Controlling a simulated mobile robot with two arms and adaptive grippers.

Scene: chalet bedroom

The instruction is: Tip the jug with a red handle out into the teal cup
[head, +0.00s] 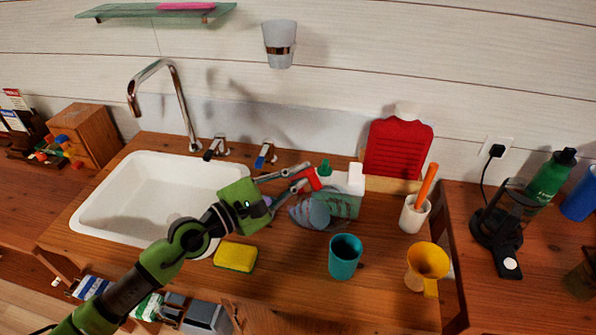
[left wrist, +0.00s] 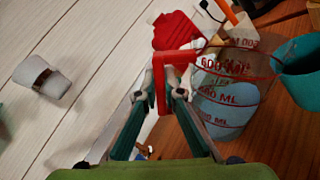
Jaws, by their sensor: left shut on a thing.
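The jug (head: 300,213) is clear with red markings and a pale blue patch showing in it. It is held above the counter and looks tilted to the right, toward the teal cup (head: 345,258). My left gripper (head: 305,178) is shut on its red handle, which also shows in the left wrist view (left wrist: 161,85) between the fingers, with the jug body (left wrist: 225,95) beside it. The teal cup stands upright on the counter, in front and to the right of the jug; part of it shows in the left wrist view (left wrist: 302,68). No stream is visible. My right gripper is out of view.
A green and white container (head: 345,203) is close behind the jug. A white holder (head: 414,214) stands farther right. The white sink (head: 150,195) is at left.

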